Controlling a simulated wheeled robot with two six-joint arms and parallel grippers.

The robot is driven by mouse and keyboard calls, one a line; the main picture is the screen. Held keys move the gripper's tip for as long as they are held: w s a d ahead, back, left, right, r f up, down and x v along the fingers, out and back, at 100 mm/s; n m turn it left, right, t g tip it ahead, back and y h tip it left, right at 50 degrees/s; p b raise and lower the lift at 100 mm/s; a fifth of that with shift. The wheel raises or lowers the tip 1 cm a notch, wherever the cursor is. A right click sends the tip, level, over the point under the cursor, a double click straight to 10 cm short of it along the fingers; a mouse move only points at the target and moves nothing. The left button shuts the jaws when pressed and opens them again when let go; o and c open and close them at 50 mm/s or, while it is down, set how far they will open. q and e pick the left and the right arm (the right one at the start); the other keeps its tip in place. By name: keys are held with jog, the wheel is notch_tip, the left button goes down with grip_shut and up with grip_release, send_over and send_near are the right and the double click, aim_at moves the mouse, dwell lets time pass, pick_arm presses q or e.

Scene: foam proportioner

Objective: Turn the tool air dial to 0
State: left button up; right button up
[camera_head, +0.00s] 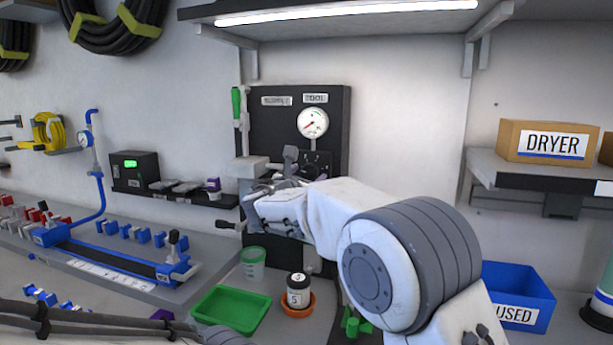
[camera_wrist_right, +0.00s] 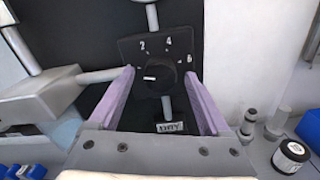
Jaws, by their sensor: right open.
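The tool air dial (camera_wrist_right: 160,77) is a black round knob on a dark plate in the right wrist view. The numbers 2, 4 and 6 show around it, and a white mark on the knob lies toward its left side. No 0 can be made out. My right gripper (camera_wrist_right: 160,100) is open, with its purple fingers on either side of the knob; I cannot tell whether they touch it. In the head view my right gripper (camera_head: 300,181) is in front of the black panel (camera_head: 272,130), below the gauge (camera_head: 312,122), and largely hides the dial. My left gripper is not clearly visible.
A pale block (camera_head: 248,167) and a green-handled valve (camera_head: 237,103) are at the panel's left. Below are a green tray (camera_head: 230,310), a cup (camera_head: 252,262) and a black-lidded jar (camera_head: 297,292) in an orange dish. A blue bin (camera_head: 522,290) stands at right.

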jog(key=b+v, duration=0.2)
jog(key=v, duration=0.8)
